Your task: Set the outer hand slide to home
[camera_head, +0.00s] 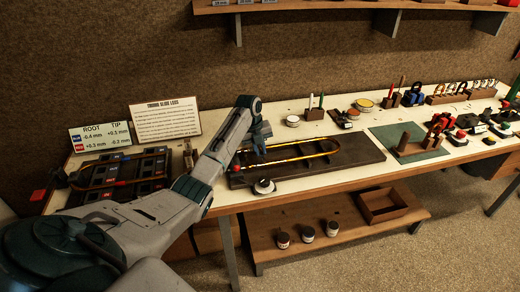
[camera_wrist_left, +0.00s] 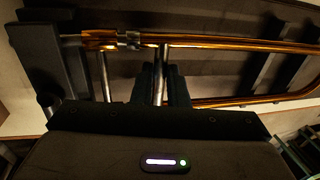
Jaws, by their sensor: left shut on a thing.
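The brass hand slide (camera_head: 318,142) lies along a dark wooden board (camera_head: 352,160) on the bench, with its rounded bow at the right. In the left wrist view its long upper tube (camera_wrist_left: 230,43) runs across the picture, with a collar and metal fittings at the left end. My left gripper (camera_head: 260,143) is over the left part of the slide. In the left wrist view its dark fingers (camera_wrist_left: 165,88) are shut on a pale metal cross brace (camera_wrist_left: 160,70) between the slide's tubes. My right gripper is not in view.
A small round dial (camera_head: 264,187) sits at the board's front edge. Left are a tray of dark parts (camera_head: 120,173) and two cards, one headed ROOT and TIP (camera_head: 98,136). A green mat (camera_head: 408,141) and several tools lie right. A shelf (camera_head: 340,224) is below.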

